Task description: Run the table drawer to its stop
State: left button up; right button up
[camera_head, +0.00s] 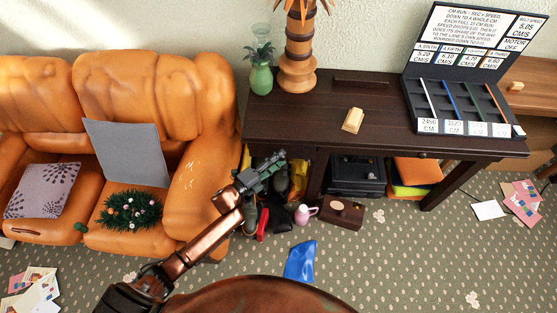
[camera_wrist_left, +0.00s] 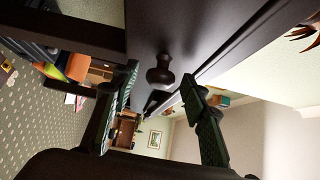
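The dark brown table (camera_head: 300,118) stands against the wall in the head view. In the left wrist view a dark drawer front (camera_wrist_left: 190,25) with a round knob (camera_wrist_left: 160,72) is close ahead, the knob in line with the gap between my fingers. I cannot tell whether the drawer is pulled out at all. My left gripper (camera_head: 272,168) is in front of the table's left end. In the wrist view its fingers (camera_wrist_left: 160,95) are spread apart, with nothing between them. My right gripper is out of view.
An orange sofa (camera_head: 155,85) stands at the left. A wooden block (camera_head: 352,120) and an open display case (camera_head: 458,105) are on the table. Beneath are a wooden box (camera_head: 343,212), a pink mug (camera_head: 304,214) and a black crate (camera_head: 357,176). A blue object (camera_head: 300,261) lies on the carpet.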

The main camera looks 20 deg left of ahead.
pick_arm(q)
jog(key=c, duration=1.1)
jog(key=shift+o, duration=0.2)
jog(key=shift+w+a, duration=0.25)
jog(key=shift+w, duration=0.5)
jog(key=o, duration=1.1)
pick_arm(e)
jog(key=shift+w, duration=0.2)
pick_arm(q)
jog(key=v, duration=1.2)
